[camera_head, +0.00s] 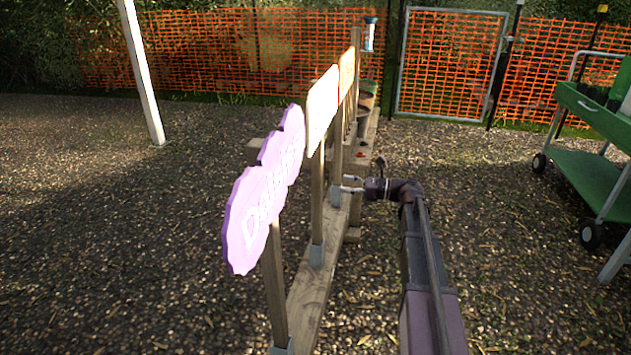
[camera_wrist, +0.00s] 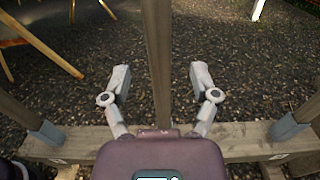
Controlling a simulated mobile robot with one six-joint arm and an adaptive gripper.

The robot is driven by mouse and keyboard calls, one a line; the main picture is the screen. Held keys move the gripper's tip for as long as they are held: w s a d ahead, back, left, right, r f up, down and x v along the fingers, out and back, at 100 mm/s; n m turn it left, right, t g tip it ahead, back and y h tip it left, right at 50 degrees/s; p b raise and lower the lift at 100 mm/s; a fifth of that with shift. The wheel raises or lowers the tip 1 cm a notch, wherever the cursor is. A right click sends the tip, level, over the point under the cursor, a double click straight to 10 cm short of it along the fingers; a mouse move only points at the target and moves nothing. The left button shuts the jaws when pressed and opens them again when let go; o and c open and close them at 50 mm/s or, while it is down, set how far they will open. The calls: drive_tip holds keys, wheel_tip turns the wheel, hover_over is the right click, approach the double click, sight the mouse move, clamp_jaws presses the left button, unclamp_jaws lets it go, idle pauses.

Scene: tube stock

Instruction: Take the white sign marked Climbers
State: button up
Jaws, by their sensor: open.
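A pale cream-white sign (camera_head: 321,108) stands on a wooden stake (camera_head: 318,200) in the row in the head view; its lettering is not readable, so I cannot confirm it says Climbers. A yellow-orange sign (camera_head: 347,72) stands just behind it. My gripper (camera_head: 348,184) is low beside the stakes, pointing left, seemingly at the stake (camera_head: 337,150) behind the white sign's stake. In the wrist view my gripper (camera_wrist: 159,82) is open, with an upright wooden stake (camera_wrist: 159,50) between its fingers and gaps on both sides. The sign above that stake is out of the wrist view.
A purple scalloped sign (camera_head: 262,200) stands nearest in the row. The wooden base beam (camera_wrist: 90,140) carries neighbouring stakes (camera_wrist: 22,116) on both sides of my gripper. A green cart (camera_head: 590,165) stands right, before orange mesh fencing (camera_head: 180,50). Gravel left of the row is open.

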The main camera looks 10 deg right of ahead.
sight(323, 143)
drive_tip(key=shift+x, duration=4.1)
clamp_jaws()
drive_tip(key=shift+r, duration=0.15)
drive_tip(key=shift+r+p, duration=6.15)
drive_tip(key=shift+p, duration=0.15)
